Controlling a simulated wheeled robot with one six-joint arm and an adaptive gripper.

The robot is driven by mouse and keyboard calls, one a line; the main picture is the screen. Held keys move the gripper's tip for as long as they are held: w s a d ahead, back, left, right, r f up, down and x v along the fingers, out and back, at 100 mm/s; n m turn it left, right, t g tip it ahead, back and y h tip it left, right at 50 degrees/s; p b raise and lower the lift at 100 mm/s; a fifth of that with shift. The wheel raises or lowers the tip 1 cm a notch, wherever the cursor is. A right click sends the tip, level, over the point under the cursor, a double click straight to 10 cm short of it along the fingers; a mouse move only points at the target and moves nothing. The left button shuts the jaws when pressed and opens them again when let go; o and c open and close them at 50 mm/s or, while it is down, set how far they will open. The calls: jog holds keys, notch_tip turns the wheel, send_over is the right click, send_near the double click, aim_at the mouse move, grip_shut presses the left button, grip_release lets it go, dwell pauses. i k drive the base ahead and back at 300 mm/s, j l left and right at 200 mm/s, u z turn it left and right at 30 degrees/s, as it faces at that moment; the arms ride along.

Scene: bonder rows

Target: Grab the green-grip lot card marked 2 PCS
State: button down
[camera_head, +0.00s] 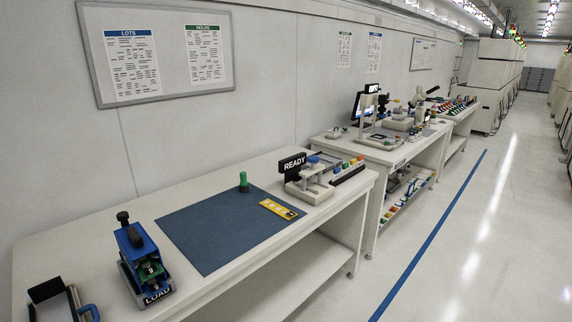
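My gripper is not in view. I cannot read a 2 PCS mark anywhere, so I cannot tell which thing is the green-grip lot card. A green upright piece (243,182) stands at the back edge of the blue mat (215,240) on the near bench. A rack (348,173) with a row of small coloured pieces, some green, sits at the bench's far right end. More coloured pieces (456,106) stand in rows on the far bench; they are too small to read.
The near bench (105,222) also holds a yellow strip (282,209), a READY station (310,185), a blue LOAD fixture (140,262) and a dark-and-grey device with a blue handle (62,302). A second bench (400,152) stands beyond. The aisle floor (480,230) right of the blue line is clear.

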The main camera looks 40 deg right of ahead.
aim_at(345, 167)
jog(key=z, duration=1.3)
jog(key=i+z, duration=0.25)
jog(key=i, duration=0.15)
jog(key=i+j+z, duration=0.15)
jog(key=i+z, duration=0.15)
jog(key=i+j+z, duration=0.25)
jog(key=i, duration=0.2)
